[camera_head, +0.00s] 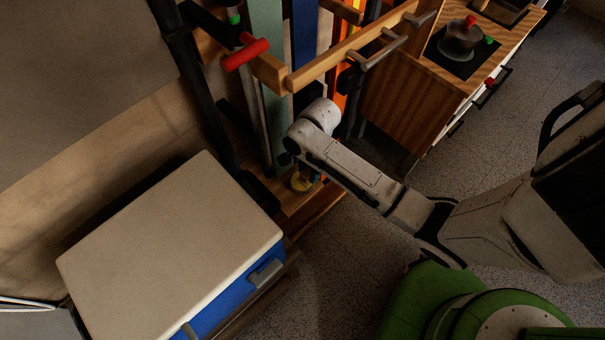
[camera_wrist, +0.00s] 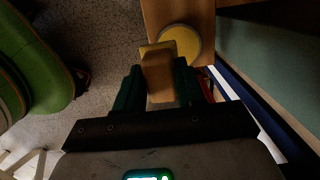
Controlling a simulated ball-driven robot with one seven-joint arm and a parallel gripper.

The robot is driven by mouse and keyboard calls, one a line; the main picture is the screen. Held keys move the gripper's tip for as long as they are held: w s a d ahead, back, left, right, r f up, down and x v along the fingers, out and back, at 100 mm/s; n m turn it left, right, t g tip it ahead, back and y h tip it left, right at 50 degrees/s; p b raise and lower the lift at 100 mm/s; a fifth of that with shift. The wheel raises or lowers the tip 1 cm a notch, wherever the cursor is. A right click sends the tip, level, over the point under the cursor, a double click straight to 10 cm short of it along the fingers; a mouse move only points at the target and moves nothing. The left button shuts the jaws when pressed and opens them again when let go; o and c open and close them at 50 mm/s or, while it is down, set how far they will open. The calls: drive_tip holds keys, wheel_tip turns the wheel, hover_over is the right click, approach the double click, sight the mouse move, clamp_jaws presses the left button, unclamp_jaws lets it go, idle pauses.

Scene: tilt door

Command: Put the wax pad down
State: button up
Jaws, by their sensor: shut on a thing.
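The wax pad (camera_wrist: 158,75), a tan-yellow block, is between the dark fingers of my gripper (camera_wrist: 158,80) in the wrist view. My gripper is shut on it. The pad's far end overlaps the near-left edge of a round yellow disc with a grey rim (camera_wrist: 184,40) in the picture. I cannot tell whether they touch. The disc lies on a wooden board (camera_wrist: 170,10). In the head view the yellow disc (camera_head: 300,182) shows low in the wooden rack, below my arm. My gripper and the pad are mostly hidden there by the arm.
A wooden rack (camera_head: 335,55) with upright coloured boards and a red-handled bar (camera_head: 246,54) stands above. A blue cabinet with a pale top (camera_head: 175,240) is at lower left. A wooden kitchen unit with a pot (camera_head: 460,40) is at upper right. Speckled floor is open at right.

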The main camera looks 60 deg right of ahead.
sight(303, 174)
drive_tip(key=shift+w+d+f+b, duration=0.15)
drive_tip(key=shift+w+f+b, duration=0.15)
drive_tip(key=shift+w+f, duration=0.25)
drive_tip(key=shift+w+d+f+b, duration=0.15)
drive_tip(key=shift+w+f+b, duration=0.2)
drive_tip(key=shift+f, duration=0.45)
drive_tip(key=shift+w+d+f+b, duration=0.15)
drive_tip(key=shift+w+f+b, duration=0.1)
drive_tip(key=shift+w+f, duration=0.35)
drive_tip(key=shift+s+f, duration=0.15)
drive_tip(key=shift+f, duration=0.95)
drive_tip(key=o, duration=0.9)
drive_tip(key=shift+f, duration=0.1)
drive_tip(key=shift+o, duration=0.2)
drive_tip(key=shift+f+b, duration=0.1)
drive_tip(key=shift+b, duration=0.2)
